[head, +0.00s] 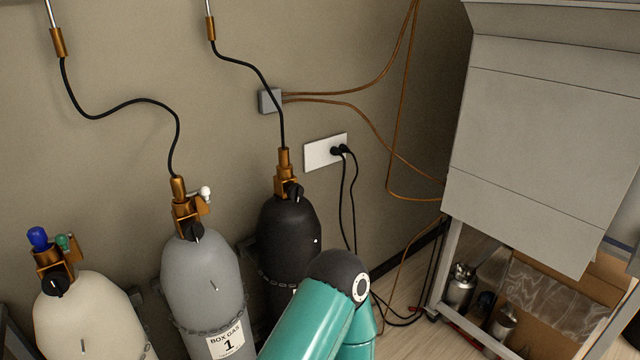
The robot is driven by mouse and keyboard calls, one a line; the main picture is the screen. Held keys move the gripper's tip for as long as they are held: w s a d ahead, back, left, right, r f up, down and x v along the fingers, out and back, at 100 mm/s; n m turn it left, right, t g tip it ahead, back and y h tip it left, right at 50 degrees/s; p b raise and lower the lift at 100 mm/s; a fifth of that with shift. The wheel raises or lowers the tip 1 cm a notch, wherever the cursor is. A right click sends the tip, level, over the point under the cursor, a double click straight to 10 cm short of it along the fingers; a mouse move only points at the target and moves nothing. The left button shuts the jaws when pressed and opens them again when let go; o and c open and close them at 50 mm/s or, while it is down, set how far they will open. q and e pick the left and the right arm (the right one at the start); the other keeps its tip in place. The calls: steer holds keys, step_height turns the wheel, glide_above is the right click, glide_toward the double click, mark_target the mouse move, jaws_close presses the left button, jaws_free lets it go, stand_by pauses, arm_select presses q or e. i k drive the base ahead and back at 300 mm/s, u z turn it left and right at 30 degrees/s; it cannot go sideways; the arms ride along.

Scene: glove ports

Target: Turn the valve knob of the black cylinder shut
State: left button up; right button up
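The black cylinder (288,232) stands against the wall, with a brass valve (285,172) on top and a black hose rising from it. A small black valve knob (295,191) sits on the front right of that valve. How far the knob is turned cannot be told. A teal arm of mine with a dark joint cap rises from the bottom centre and hides the lower right of the black cylinder. Neither gripper shows in the head view.
A grey cylinder (203,275) labelled "BOX GAS 1" and a cream cylinder (85,315) stand to the left, held by chains. A wall socket (325,151) with black cords is right of the valve. A grey cabinet (545,140) on a frame fills the right.

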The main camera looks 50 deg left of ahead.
mark_target(295, 191)
steer(key=u, duration=0.45)
steer(key=i, duration=1.15)
steer(key=u, duration=1)
steer(key=i, duration=0.4)
steer(key=u, duration=0.25)
steer(key=k, duration=0.85)
steer(key=u, duration=0.2)
steer(key=i, duration=0.85)
steer(key=z, duration=0.1)
